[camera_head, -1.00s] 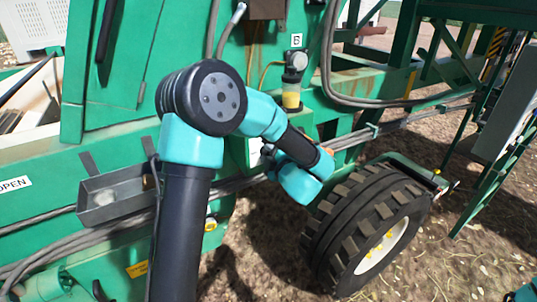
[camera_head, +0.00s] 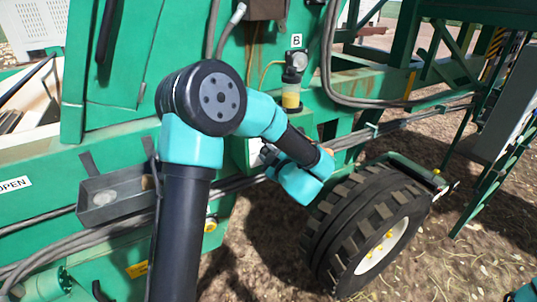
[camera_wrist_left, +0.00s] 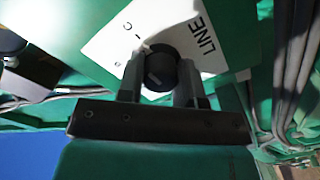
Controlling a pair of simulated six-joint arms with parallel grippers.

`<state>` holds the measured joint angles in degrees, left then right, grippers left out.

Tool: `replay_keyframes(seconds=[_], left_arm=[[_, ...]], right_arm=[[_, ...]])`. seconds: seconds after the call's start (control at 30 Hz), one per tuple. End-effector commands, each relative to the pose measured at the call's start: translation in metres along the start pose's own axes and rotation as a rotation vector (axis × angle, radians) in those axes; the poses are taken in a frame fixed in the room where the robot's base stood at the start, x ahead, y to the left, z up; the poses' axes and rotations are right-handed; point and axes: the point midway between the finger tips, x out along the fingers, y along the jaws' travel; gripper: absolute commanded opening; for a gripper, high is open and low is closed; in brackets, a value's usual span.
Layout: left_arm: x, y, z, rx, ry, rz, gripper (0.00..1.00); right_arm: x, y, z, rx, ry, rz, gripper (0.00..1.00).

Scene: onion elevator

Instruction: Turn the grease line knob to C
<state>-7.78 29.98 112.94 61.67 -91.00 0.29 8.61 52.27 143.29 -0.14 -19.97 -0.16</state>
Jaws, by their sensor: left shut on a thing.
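In the left wrist view, the dark round grease line knob (camera_wrist_left: 158,72) sits on a white label plate (camera_wrist_left: 185,30) on the green machine. The plate reads "LINE", with a dash and "C" up and left of the knob. A short light mark shows on the knob face, but its exact direction is hard to tell. My left gripper (camera_wrist_left: 161,84) is shut on the knob, one finger on each side. In the head view, my own wrist and arm hide the knob and the fingertips.
Grey cables (camera_head: 50,254) run along the machine's side. A large tyre (camera_head: 368,228) stands just below and right of my left wrist. A filter unit with a yellowish bowl (camera_head: 291,97), under a "B" label (camera_head: 296,41), is above. A metal tray (camera_head: 115,195) is at left.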

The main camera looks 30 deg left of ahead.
Motion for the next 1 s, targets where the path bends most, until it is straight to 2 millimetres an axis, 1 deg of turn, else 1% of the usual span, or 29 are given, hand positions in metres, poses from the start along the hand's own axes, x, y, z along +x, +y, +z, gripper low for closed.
replay_keyframes(seconds=[0.07,0.1,0.33,0.6,0.73,0.87,1.0], left_arm=[[0.000,0.000,0.000,0.002,-0.001,0.000,0.09],[0.000,0.000,0.000,0.002,-0.001,0.000,0.36],[0.000,0.000,0.000,0.000,0.000,0.000,0.58],[-0.001,0.000,0.000,0.000,0.000,0.000,0.58],[-0.006,0.000,0.000,0.000,-0.001,0.000,0.58],[-0.021,0.001,0.001,0.000,-0.002,0.002,0.58],[-0.044,0.001,0.001,0.000,-0.003,0.003,0.58]], right_arm=[[0.000,0.000,0.000,0.000,0.000,0.000,0.00],[0.000,0.000,0.000,0.000,0.000,0.000,0.00],[0.000,0.000,0.000,0.000,0.000,0.000,0.00],[0.000,0.000,0.000,0.000,0.000,0.000,0.00],[0.000,0.000,0.000,0.000,0.000,0.000,0.00],[0.000,0.000,0.000,0.000,0.000,0.000,0.00],[0.000,0.000,0.000,0.000,0.000,0.000,0.00]])
